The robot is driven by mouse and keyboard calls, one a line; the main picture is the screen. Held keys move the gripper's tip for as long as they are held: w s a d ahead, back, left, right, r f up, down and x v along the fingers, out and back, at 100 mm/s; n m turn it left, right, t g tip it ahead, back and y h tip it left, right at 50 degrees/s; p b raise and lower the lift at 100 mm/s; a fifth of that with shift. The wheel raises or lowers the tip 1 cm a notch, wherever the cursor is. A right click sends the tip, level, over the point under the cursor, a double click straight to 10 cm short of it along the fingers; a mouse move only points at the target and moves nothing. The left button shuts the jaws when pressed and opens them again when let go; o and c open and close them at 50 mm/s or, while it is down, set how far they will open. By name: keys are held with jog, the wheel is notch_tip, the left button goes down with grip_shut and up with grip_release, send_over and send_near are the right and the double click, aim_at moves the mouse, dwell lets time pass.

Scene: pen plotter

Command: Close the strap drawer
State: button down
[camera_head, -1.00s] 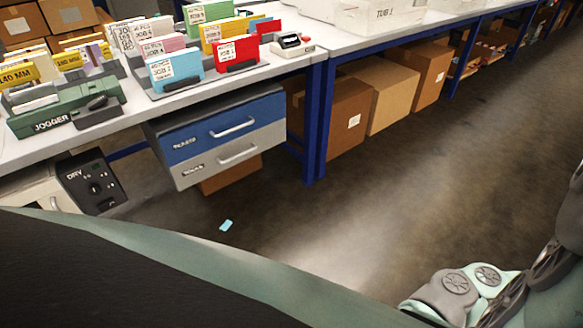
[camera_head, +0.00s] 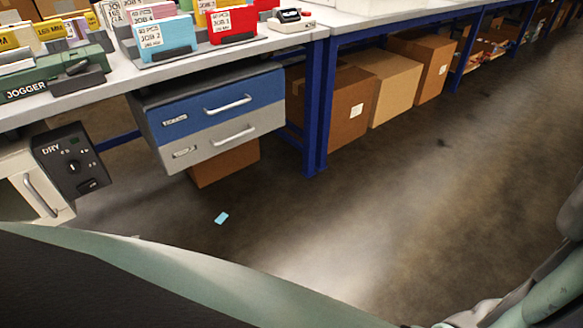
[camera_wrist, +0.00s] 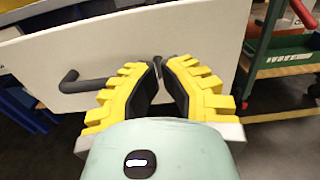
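Two drawers hang under the bench in the head view: a blue one (camera_head: 215,108) above a grey one (camera_head: 220,139), each with a bar handle. Their fronts look about flush. Their small labels are too blurred to read surely, so I cannot tell which is the strap drawer. My gripper (camera_wrist: 161,63) has yellow, ridged fingers with black pads, its tips drawn together with only a narrow gap. It is in front of a pale panel (camera_wrist: 205,35) with a black bar handle (camera_wrist: 90,81). The fingers hide part of this handle; contact is unclear.
A control box marked DRY (camera_head: 72,163) stands left of the drawers. Cardboard boxes (camera_head: 350,110) sit under the bench. A small blue card (camera_head: 221,218) lies on the otherwise open floor. A green cart (camera_wrist: 285,50) stands at right in the wrist view.

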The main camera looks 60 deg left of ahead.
jog(key=d, duration=0.7)
jog(key=shift+w+d, duration=0.25)
jog(key=shift+d, duration=0.1)
jog(key=w+d+b, duration=0.2)
jog(key=d+b, duration=1.3)
jog(key=d, duration=1.4)
jog(key=shift+w+f, duration=0.2)
jog(key=s+a+p, duration=0.1)
jog(key=a+p, duration=0.6)
jog(key=a, duration=0.7)
jog(key=shift+r, duration=0.2)
